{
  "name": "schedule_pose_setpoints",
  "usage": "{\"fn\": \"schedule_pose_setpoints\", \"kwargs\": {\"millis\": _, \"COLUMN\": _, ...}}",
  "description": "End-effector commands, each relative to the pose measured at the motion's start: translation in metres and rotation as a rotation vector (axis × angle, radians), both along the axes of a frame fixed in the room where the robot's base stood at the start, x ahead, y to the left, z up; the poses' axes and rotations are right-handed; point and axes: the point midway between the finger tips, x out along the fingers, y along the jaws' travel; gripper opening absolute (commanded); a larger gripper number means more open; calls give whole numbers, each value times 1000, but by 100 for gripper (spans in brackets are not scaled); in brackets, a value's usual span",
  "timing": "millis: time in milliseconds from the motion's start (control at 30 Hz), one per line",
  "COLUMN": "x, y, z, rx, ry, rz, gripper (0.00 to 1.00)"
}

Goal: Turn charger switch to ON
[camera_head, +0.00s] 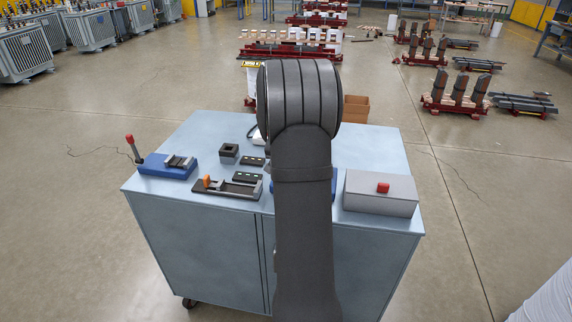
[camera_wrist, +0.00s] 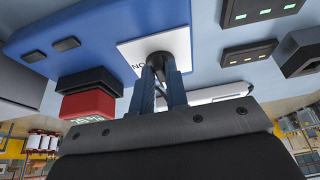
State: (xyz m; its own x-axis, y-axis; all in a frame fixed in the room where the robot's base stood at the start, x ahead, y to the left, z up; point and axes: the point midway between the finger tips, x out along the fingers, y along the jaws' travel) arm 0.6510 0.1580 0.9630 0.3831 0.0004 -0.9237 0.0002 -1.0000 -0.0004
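The charger is a blue box (camera_wrist: 85,30) in the wrist view. It carries a white label plate (camera_wrist: 183,42) with partly hidden lettering that looks like "ON". A dark round switch knob (camera_wrist: 158,58) sits on the plate. The two fingers of my gripper (camera_wrist: 160,75) reach the knob, one on each side, with a narrow gap between them. I cannot tell whether they press on it, and the fingers hide part of the knob. In the head view my arm covers the gripper and most of a blue box (camera_head: 333,186), of which only edges show.
A grey box with a red button (camera_head: 382,188) stands at the right of the blue cart top (camera_head: 195,128). A blue lever device (camera_head: 160,168), a grey slide fixture (camera_head: 228,188) and small dark blocks (camera_head: 229,151) stand left of my arm. A red-and-black part (camera_wrist: 88,100) shows near the fingers.

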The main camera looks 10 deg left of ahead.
Motion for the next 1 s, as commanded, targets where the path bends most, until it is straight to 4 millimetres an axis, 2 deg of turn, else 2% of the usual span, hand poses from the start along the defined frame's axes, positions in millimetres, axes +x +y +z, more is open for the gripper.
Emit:
{"fn": "schedule_pose_setpoints", "kwargs": {"millis": 67, "x": 0, "y": 0, "z": 0, "rx": 0, "ry": 0, "rz": 0, "gripper": 0}}
{"fn": "schedule_pose_setpoints", "kwargs": {"millis": 533, "x": 0, "y": 3, "z": 0, "rx": 0, "ry": -1, "rz": -76, "gripper": 0}}
{"fn": "schedule_pose_setpoints", "kwargs": {"millis": 1000, "x": 2, "y": 10, "z": 0, "rx": -1, "ry": 0, "rz": -467, "gripper": 0}}
